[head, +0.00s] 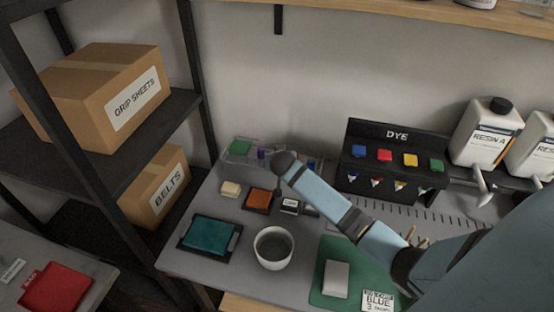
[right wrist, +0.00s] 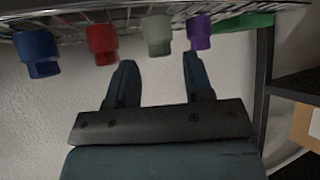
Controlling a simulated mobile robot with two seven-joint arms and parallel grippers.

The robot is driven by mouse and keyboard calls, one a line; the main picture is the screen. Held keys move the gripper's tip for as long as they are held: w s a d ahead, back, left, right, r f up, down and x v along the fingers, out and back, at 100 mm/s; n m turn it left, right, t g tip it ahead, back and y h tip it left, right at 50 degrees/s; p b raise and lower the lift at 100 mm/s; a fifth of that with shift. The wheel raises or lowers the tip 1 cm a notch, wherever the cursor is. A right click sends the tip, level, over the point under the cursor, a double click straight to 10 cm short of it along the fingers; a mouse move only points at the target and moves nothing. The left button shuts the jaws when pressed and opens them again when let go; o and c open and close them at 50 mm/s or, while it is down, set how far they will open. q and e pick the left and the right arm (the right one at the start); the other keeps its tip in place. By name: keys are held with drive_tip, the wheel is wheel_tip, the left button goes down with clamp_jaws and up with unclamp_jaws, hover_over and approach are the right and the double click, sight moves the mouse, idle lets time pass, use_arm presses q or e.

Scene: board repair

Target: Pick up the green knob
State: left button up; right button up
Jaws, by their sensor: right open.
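In the right wrist view, a row of knobs stands at a wire rack (right wrist: 270,6): blue (right wrist: 37,52), red (right wrist: 101,43), pale grey-green (right wrist: 159,34) and purple (right wrist: 200,32). A brighter green piece (right wrist: 245,22) lies beside the purple one; its shape is partly cut off. In the head view, a green piece (head: 241,147) and the purple knob (head: 262,153) show left of my right wrist, which hides others.
The bench holds a white bowl (head: 288,262), a teal tray (head: 209,239), an orange block (head: 258,199) and a green mat (head: 330,297). A black dye rack (head: 398,136) stands at the back right. Shelves with boxes (head: 105,98) are at the left. The wall is close behind.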

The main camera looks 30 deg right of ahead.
drive_tip(key=x, duration=0.5)
drive_tip(key=shift+d, duration=0.1)
drive_tip(key=c, duration=0.7)
